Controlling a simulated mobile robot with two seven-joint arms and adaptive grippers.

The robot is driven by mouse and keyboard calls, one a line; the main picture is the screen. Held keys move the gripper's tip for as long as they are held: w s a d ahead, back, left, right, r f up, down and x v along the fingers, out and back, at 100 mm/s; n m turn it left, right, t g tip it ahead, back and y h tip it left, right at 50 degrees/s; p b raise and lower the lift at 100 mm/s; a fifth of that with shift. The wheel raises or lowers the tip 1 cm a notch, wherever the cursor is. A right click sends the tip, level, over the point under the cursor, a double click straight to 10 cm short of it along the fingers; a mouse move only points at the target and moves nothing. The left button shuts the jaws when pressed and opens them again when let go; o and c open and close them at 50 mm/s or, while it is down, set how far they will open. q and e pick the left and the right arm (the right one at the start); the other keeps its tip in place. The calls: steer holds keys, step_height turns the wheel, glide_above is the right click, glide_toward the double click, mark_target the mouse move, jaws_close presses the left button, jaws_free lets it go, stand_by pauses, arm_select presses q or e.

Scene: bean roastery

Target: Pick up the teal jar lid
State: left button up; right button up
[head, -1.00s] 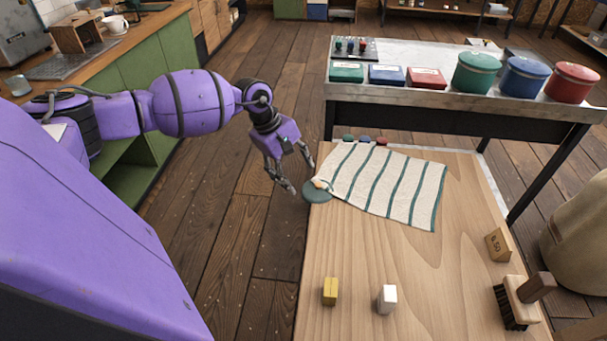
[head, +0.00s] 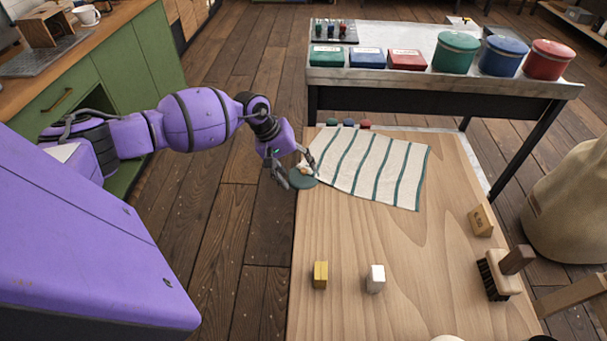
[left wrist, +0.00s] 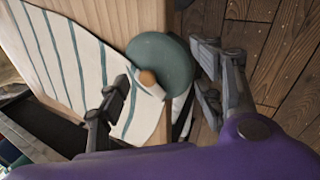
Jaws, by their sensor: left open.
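The teal jar lid (head: 304,181) is a round disc with a small light-brown knob. It lies at the left edge of the wooden table, beside the corner of a striped cloth (head: 372,168). In the left wrist view the lid (left wrist: 168,58) shows between the fingers, its knob (left wrist: 148,78) facing me, with cloth partly next to it. My left gripper (head: 299,177) is open and empty, its fingers on either side of the lid. It also shows in the left wrist view (left wrist: 162,75). Contact with the lid cannot be told. My right gripper is out of view.
A yellow block (head: 320,275), a white block (head: 376,279), a wooden price sign (head: 481,220) and a brush (head: 500,275) stand on the table. Behind it, a bench holds coloured boxes and canisters (head: 455,52). Floor lies open left of the table.

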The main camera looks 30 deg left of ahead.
arm_select(q)
steer(key=shift+w+f, duration=0.1)
steer(key=shift+f, duration=0.15)
steer(key=c, duration=1)
